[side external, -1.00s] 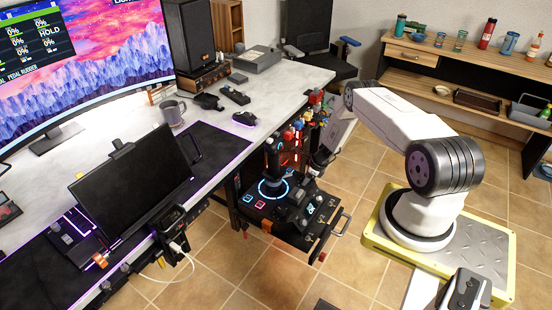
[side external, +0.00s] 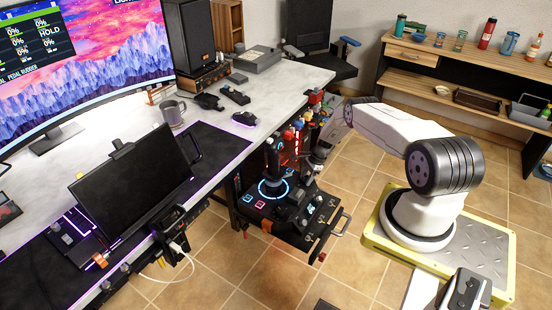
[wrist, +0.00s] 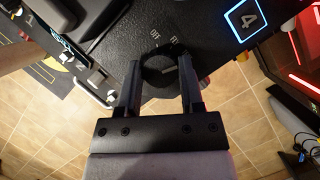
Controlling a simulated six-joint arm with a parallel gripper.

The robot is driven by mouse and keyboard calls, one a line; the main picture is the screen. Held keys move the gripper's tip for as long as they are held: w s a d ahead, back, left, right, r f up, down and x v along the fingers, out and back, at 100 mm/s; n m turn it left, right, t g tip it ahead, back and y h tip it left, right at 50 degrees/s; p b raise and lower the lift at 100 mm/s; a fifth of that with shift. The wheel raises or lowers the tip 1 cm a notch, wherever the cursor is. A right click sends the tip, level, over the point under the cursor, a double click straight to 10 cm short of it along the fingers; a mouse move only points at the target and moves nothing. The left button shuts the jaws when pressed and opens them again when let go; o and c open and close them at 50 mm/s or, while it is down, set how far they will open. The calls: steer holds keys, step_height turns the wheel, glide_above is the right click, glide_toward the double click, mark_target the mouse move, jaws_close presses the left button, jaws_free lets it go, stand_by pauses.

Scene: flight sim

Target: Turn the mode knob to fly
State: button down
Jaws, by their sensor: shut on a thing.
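The mode knob (wrist: 158,72) is a round black dial on the black control panel (wrist: 120,35), in the upper middle of the wrist view. Small pale lettering stands just above it; one label looks like "off" and the one to its right is partly cut off. My gripper (wrist: 160,78) has one finger on each side of the knob and is shut on it. I cannot tell the knob's pointer position clearly. In the side view my gripper (side external: 316,162) is low at the panel's far right side, and the knob is too small or hidden to make out there.
A joystick (side external: 272,158) with a blue lit ring stands on the panel, left of my gripper. Red-lit controls (side external: 297,145) are close behind. A handle (side external: 335,236) edges the panel's right side.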

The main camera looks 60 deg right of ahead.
steer(key=shift+n+g, duration=0.8)
steer(key=shift+n, duration=1.3)
steer(key=shift+y, duration=0.3)
steer(key=shift+c, duration=1.1)
jaws_free()
steer(key=shift+d+r, duration=0.1)
steer(key=v, duration=0.7)
steer(key=shift+r, duration=0.25)
steer(key=shift+d, duration=0.1)
